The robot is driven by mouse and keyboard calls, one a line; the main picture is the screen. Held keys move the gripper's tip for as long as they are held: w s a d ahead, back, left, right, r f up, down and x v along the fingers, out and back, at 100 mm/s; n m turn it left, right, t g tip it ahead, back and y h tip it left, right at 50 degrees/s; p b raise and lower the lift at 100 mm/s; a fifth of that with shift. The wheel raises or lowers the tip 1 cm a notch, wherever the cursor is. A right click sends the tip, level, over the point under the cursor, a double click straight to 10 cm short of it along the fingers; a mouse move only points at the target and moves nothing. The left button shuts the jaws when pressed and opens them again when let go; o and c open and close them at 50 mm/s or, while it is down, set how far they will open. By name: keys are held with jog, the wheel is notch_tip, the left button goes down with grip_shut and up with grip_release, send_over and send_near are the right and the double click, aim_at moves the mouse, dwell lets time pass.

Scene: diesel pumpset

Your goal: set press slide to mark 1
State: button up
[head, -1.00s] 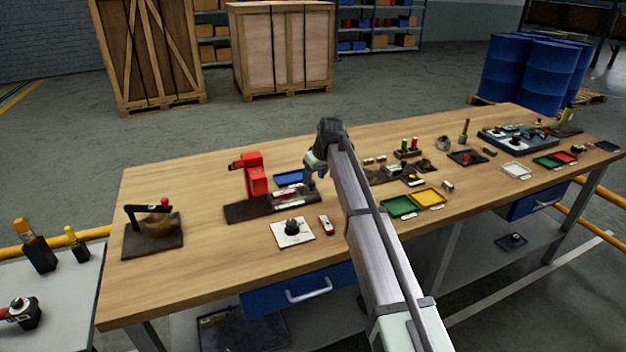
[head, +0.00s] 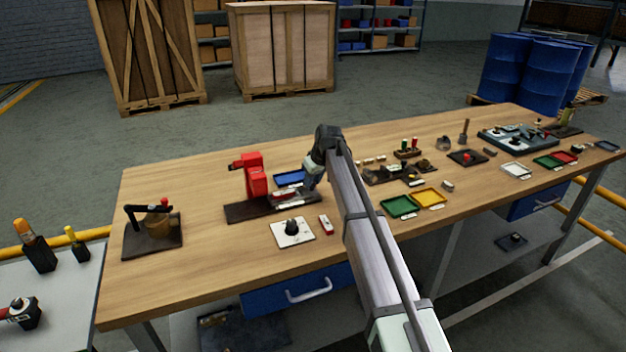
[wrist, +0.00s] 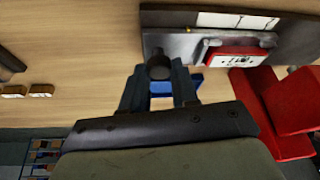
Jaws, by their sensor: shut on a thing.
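The red press (head: 255,175) stands on a dark base (head: 243,212) at the table's left middle; part of it shows at right in the wrist view (wrist: 290,105). The slide, with a red-and-white plate (wrist: 237,52), lies along the base beside a white scale strip (wrist: 235,20). The scale's marks are too small to read. A black knob (wrist: 158,66) is at the slide's end away from the press. My gripper (wrist: 158,76) is shut on this knob, one finger on each side. In the head view my gripper (head: 307,187) is at the base's right end.
A blue tray (head: 289,178) lies behind the base. A white plate with a black knob (head: 292,230) and a small red-and-white block (head: 325,224) lie in front. Green (head: 399,207) and yellow (head: 428,197) trays lie to the right.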

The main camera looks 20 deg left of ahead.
aim_at(297, 195)
grip_shut()
jog(key=s+a, duration=0.4)
jog(key=shift+s+a, duration=0.15)
jog(key=o, duration=0.8)
grip_release()
jog(key=shift+c, duration=0.2)
jog(key=v, duration=1.3)
jog(key=shift+r, duration=0.4)
